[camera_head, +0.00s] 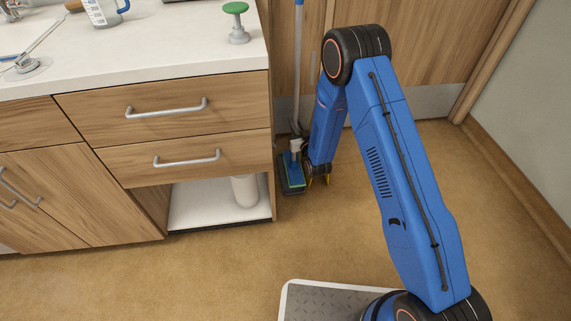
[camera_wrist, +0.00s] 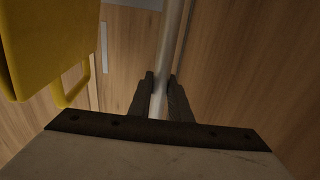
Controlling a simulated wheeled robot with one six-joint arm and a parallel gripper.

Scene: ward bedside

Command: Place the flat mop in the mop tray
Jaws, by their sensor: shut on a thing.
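The flat mop has a thin grey pole (camera_head: 297,85) with a blue top, standing upright by the cabinet's right end. Its flat blue and green head (camera_head: 292,172) is low, near the floor. A dark edge shows around and under the head; I cannot tell whether this is the mop tray or part of the mop. My gripper (camera_wrist: 157,98) is shut on the pole, with a dark finger on each side in the wrist view. In the head view my blue arm reaches down beside the mop, and the gripper is mostly hidden.
The wooden cabinet (camera_head: 190,115) stands close on the mop's left. A wooden door (camera_head: 420,45) is behind. A yellow object (camera_wrist: 28,45) is close at the left in the wrist view. The floor (camera_head: 225,265) in front is clear.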

